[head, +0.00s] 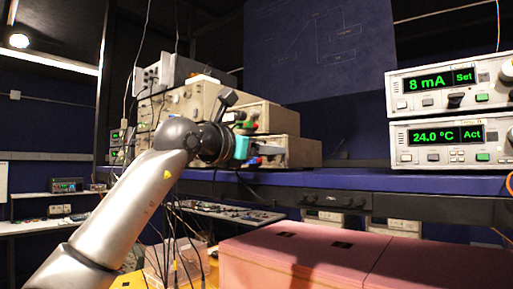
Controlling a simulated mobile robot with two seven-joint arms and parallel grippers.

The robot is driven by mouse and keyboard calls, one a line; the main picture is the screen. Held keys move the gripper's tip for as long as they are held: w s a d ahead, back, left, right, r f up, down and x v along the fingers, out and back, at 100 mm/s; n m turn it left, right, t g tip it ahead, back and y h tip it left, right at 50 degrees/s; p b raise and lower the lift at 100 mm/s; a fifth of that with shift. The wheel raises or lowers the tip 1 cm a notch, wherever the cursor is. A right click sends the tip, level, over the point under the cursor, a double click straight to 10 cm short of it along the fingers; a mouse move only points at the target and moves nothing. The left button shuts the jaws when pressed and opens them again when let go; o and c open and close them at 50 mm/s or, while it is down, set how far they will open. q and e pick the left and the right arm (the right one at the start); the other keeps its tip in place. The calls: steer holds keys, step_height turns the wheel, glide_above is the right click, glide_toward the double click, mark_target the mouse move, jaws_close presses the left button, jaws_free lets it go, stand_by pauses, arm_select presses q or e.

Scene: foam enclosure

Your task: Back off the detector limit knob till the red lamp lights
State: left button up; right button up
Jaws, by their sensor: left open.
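My left arm comes in from the lower left. Its gripper (247,143) is open and in front of a stack of beige instrument boxes (285,150) on the blue shelf. A cyan part shows at the gripper, and small red and green spots show just above it; I cannot tell what they belong to. The detector limit knob and the red lamp cannot be made out; the arm and gripper cover part of the instrument fronts. I cannot tell whether the gripper touches anything. My right gripper is not in view.
Two instruments, the upper (450,84) reading 8 mA and the lower (450,141) reading 24.0 °C, are stacked at right. The blue shelf (400,183) spans the middle. Pink foam blocks (310,258) fill the lower right. Cables hang below the shelf, behind my arm.

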arm_select(q)
steer(key=b+v, duration=0.5)
steer(key=v, duration=1)
steer(key=shift+s, duration=0.1)
